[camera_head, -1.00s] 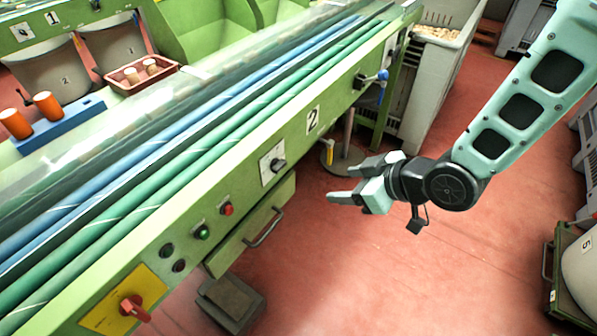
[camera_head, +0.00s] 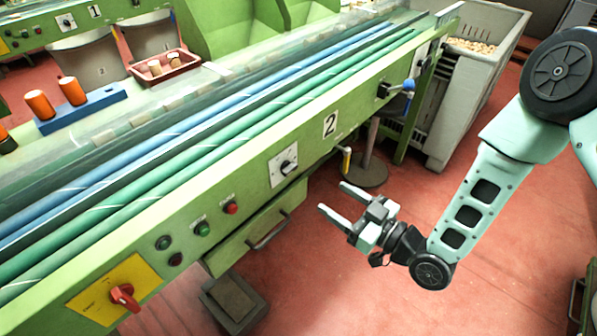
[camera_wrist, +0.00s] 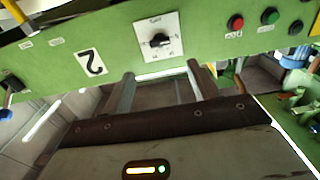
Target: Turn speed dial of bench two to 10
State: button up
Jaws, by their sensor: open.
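The speed dial (camera_head: 287,168) of bench two is a black knob on a white square plate on the green front panel, just left of the "2" label (camera_head: 330,124). In the wrist view the dial (camera_wrist: 159,41) appears upside down near the top centre, with small scale marks too small to read surely. My gripper (camera_head: 332,197) is open and empty, right of and below the dial in the head view, apart from the panel. In the wrist view its two fingers (camera_wrist: 162,82) point up toward the panel, below the dial plate.
Left of the dial are a red button (camera_head: 231,207), a green button (camera_head: 203,228) and a red rotary switch (camera_head: 124,297) on a yellow plate. A drawer handle (camera_head: 268,232) juts out below the dial. A blue-handled valve (camera_head: 405,87) lies to the right. Red floor is clear in front.

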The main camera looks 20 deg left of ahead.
aim_at(293, 171)
jog(key=p+x, duration=0.1)
jog(key=x, duration=1.1)
jog(key=c, duration=1)
